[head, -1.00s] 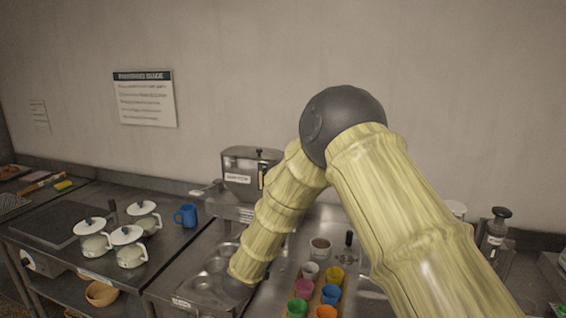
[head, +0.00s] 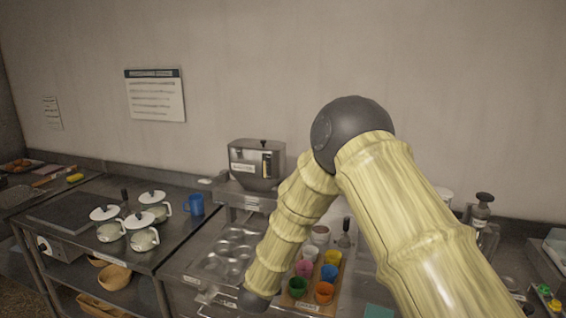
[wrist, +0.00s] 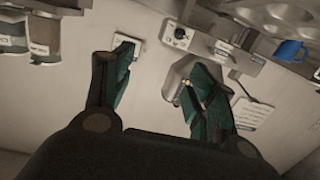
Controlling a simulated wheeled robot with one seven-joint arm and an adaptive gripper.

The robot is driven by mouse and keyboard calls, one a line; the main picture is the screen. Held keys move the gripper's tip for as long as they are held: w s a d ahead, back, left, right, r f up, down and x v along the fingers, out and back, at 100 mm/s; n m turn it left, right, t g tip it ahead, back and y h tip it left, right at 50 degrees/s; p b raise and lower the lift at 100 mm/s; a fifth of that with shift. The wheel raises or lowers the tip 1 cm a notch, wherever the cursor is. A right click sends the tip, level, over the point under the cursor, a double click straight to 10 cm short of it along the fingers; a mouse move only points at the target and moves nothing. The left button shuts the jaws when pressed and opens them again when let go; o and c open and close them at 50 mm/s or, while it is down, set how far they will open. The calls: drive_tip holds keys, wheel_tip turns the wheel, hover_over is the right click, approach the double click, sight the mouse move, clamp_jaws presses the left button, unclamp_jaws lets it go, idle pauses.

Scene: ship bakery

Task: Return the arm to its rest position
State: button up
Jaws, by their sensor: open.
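My arm (head: 430,235), with a pale bamboo-like surface and a dark grey elbow, reaches over the steel counter at the right of the head view. Its forearm slopes down to the left and ends in a dark joint near the bottom edge. The gripper itself does not show in the head view. In the wrist view, my gripper (wrist: 155,92) has its two dark green fingers spread apart with nothing between them. Wall and counter fittings show behind them, tilted in the picture.
A wooden tray (head: 312,309) with several coloured cups stands close beside the forearm. A muffin tin (head: 228,255) lies left of it. A steel dispenser (head: 257,163) stands behind. A blue mug (head: 195,204) and white-lidded pots (head: 142,239) are farther left. Open air lies above the counter.

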drive_tip(key=s+d+f+g, duration=0.1)
drive_tip(key=s+d+f, duration=0.1)
drive_tip(key=f, duration=0.3)
drive_tip(key=s+d+f+n+g+y, duration=0.1)
drive_tip(key=s+d+f, duration=0.2)
drive_tip(key=s+f, duration=0.1)
drive_tip(key=s+d+f+n+g+y, duration=0.1)
drive_tip(key=s+d+f, duration=0.1)
drive_tip(key=f, duration=0.5)
drive_tip(key=shift+s+d+g, duration=0.25)
drive_tip(key=shift+s+g, duration=0.15)
drive_tip(key=shift+s, duration=0.25)
drive_tip(key=s+d+f+g+y, duration=0.2)
drive_tip(key=s+d+f+g, duration=0.35)
drive_tip(key=s+f, duration=0.7)
drive_tip(key=s+d+f+g, duration=0.2)
drive_tip(key=s+d, duration=0.2)
drive_tip(key=s, duration=0.7)
drive_tip(key=s+d+f+g, duration=0.2)
drive_tip(key=s+d+g, duration=0.1)
drive_tip(key=s, duration=0.8)
drive_tip(key=s+d+f+g, duration=0.15)
drive_tip(key=s+d, duration=0.25)
drive_tip(key=s, duration=0.7)
wheel_tip(320, 180, down, 10)
drive_tip(key=b, duration=1)
drive_tip(key=shift+s+g, duration=0.3)
drive_tip(key=shift+s, duration=0.15)
